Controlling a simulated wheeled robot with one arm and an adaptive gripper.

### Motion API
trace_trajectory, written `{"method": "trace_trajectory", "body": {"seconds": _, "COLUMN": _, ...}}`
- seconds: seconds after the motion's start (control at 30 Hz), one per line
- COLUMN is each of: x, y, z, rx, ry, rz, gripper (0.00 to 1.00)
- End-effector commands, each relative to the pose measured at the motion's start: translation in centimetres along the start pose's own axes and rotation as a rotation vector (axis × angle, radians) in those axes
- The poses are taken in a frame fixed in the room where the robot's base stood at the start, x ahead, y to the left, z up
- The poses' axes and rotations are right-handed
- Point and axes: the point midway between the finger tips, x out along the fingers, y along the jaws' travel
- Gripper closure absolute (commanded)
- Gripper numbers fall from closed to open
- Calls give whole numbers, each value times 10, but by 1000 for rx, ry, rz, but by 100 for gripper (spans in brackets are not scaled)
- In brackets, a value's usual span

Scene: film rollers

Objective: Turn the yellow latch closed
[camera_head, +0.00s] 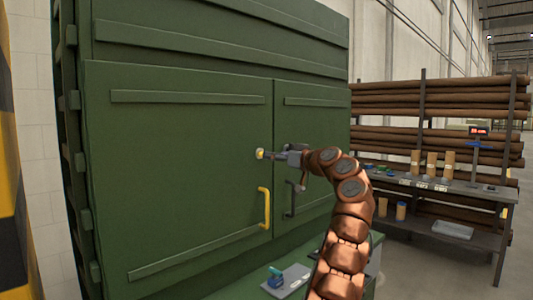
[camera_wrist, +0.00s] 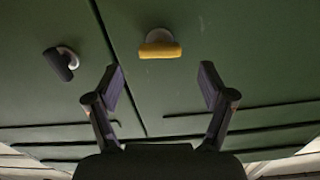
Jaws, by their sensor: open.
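The yellow latch (camera_head: 260,154) is on the left green door, near the seam between the two doors. In the wrist view it is a short yellow bar (camera_wrist: 160,50) on a pale round base, lying across the picture. My gripper (camera_head: 271,155) is close to it in the head view and partly overlaps it. In the wrist view my gripper (camera_wrist: 161,80) is open and empty, with the latch beyond and between its fingertips. I see no contact with it. A dark latch (camera_wrist: 62,63) sits across the seam, tilted; my gripper seems to hide it in the head view.
A yellow handle (camera_head: 265,208) and a dark handle (camera_head: 290,199) stick out below the gripper. A green ledge (camera_head: 236,292) with a small blue item (camera_head: 276,279) lies below the doors. A shelf (camera_head: 455,187) with rolls behind it stands right.

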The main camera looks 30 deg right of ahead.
Motion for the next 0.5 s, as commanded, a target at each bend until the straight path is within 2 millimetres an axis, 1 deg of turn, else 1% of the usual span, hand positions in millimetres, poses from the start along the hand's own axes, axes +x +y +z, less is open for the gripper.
{"method": "trace_trajectory", "body": {"seconds": 0.03, "x": 8, "y": 0, "z": -3, "rx": 2, "ry": -4, "rz": -1, "gripper": 19}}
{"method": "trace_trajectory", "body": {"seconds": 0.1, "x": 18, "y": 0, "z": -3, "rx": 2, "ry": -5, "rz": -2, "gripper": 19}}
{"method": "trace_trajectory", "body": {"seconds": 0.2, "x": 30, "y": 0, "z": -4, "rx": 0, "ry": -2, "rz": 0, "gripper": 19}}
{"method": "trace_trajectory", "body": {"seconds": 0.4, "x": 45, "y": 0, "z": -1, "rx": 0, "ry": -3, "rz": -1, "gripper": 19}}
{"method": "trace_trajectory", "body": {"seconds": 0.5, "x": 49, "y": 0, "z": 0, "rx": 0, "ry": -2, "rz": -1, "gripper": 19}}
